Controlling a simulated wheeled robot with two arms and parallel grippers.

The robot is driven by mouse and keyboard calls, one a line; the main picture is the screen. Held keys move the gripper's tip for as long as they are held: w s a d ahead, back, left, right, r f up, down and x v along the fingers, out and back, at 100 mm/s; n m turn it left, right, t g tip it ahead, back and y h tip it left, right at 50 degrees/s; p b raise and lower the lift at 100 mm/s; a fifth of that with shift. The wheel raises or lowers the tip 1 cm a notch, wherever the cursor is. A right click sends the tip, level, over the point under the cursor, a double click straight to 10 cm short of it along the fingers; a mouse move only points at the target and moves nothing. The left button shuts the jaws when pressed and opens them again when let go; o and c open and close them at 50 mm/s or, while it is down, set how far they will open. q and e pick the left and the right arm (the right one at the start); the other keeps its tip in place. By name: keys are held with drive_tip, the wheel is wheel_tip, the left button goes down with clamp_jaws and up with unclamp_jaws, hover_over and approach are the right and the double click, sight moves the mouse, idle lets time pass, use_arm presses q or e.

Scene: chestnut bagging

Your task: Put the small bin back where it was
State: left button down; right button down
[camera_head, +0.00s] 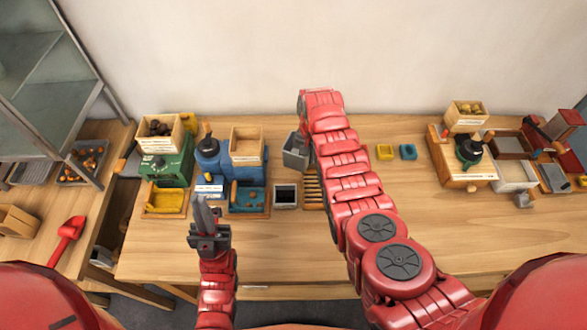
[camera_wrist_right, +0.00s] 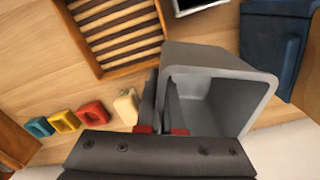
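The small bin is a grey, open-topped box (camera_head: 295,152) near the back middle of the table, just left of my right forearm. In the right wrist view the small bin (camera_wrist_right: 250,83) is large and tilted, and its inside looks empty. My right gripper (camera_wrist_right: 161,92) is shut on one wall of the bin, with a finger on each side of that wall. My right arm mostly hides this gripper in the head view. I cannot tell whether the bin touches the table. My left gripper (camera_head: 204,212) is apart from everything at the front left, its fingers pointing forward; their gap is unclear.
A slatted wooden tray (camera_wrist_right: 117,28) lies beside the bin. A small dark-screened box (camera_head: 286,196) and a blue machine (camera_head: 208,152) stand to the left. Yellow (camera_head: 385,152) and blue (camera_head: 408,152) small blocks lie to the right. The table's front middle is clear.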

sight(294, 175)
drive_tip(key=a, duration=0.2)
drive_tip(key=a+b, duration=0.1)
drive_tip(key=shift+w+a+f, duration=0.1)
drive_tip(key=shift+a+f, duration=0.1)
drive_tip(key=shift+a, duration=0.2)
drive_tip(key=f+b, duration=0.2)
drive_tip(key=shift+s+a+f+b, duration=0.15)
drive_tip(key=shift+s+b, duration=0.05)
drive_tip(key=shift+b, duration=0.1)
drive_tip(key=shift+w+f+b, duration=0.15)
drive_tip(key=shift+f+b, duration=0.15)
drive_tip(key=shift+f, duration=0.1)
wheel_tip(294, 175, down, 4)
drive_tip(key=b, duration=0.3)
drive_tip(key=shift+r, duration=0.2)
drive_tip(key=shift+a+f+b, duration=0.1)
drive_tip(key=shift+a+b, duration=0.25)
drive_tip(key=shift+b, duration=0.25)
drive_tip(key=c, duration=1.3)
unclamp_jaws()
drive_tip(key=shift+c, duration=0.2)
